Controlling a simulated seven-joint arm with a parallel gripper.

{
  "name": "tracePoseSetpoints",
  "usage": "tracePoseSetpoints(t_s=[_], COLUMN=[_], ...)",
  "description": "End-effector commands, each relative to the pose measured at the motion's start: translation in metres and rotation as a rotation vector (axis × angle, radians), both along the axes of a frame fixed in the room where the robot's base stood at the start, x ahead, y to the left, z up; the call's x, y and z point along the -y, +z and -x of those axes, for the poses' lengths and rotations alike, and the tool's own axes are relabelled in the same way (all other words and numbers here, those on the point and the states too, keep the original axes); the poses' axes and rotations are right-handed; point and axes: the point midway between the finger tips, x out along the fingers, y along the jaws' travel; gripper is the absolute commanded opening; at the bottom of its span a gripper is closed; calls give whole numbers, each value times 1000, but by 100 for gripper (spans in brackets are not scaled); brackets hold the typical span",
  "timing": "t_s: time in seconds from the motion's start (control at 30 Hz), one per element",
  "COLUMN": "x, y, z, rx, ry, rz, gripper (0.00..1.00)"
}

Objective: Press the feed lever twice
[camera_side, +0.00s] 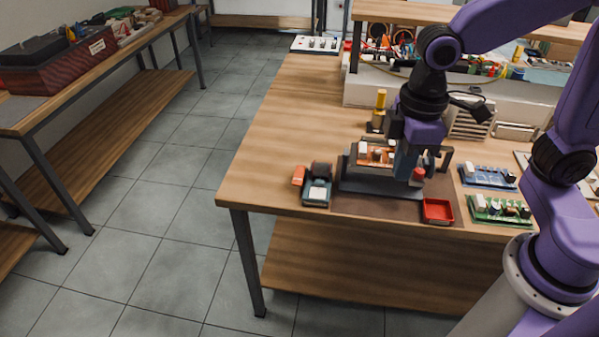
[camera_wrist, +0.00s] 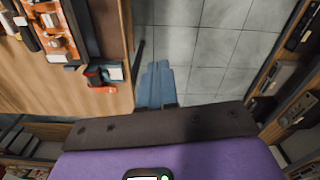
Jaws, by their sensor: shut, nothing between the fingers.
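My gripper (camera_side: 402,178) is shut and empty, pointing down beside the dark fixture on the workbench. In the wrist view its blue-grey fingers (camera_wrist: 157,85) are together. The dark fixture (camera_side: 375,188) holds an orange board (camera_side: 375,154) with pale parts; the board also shows at the upper left of the wrist view (camera_wrist: 58,38). A red knob (camera_side: 418,174) is close to the fingers' right; I cannot tell whether they touch or whether it belongs to the feed lever. No part is clearly recognisable as the lever.
A small grey-green device (camera_side: 317,192) and an orange block (camera_side: 298,175) stand left of the fixture. A red tray (camera_side: 438,210) lies near the front edge. Blue (camera_side: 488,177) and green (camera_side: 500,210) boards are on the right. The workbench (camera_side: 270,150) is clear at left.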

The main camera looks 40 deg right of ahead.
Motion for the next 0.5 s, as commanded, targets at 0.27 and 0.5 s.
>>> tracePoseSetpoints(t_s=[0.27, 0.5], x=[-37, -47], y=[-8, -26], z=[-99, -182], rx=[-7, -12], ry=[-83, -151], rz=[9, 14], gripper=[0, 0])
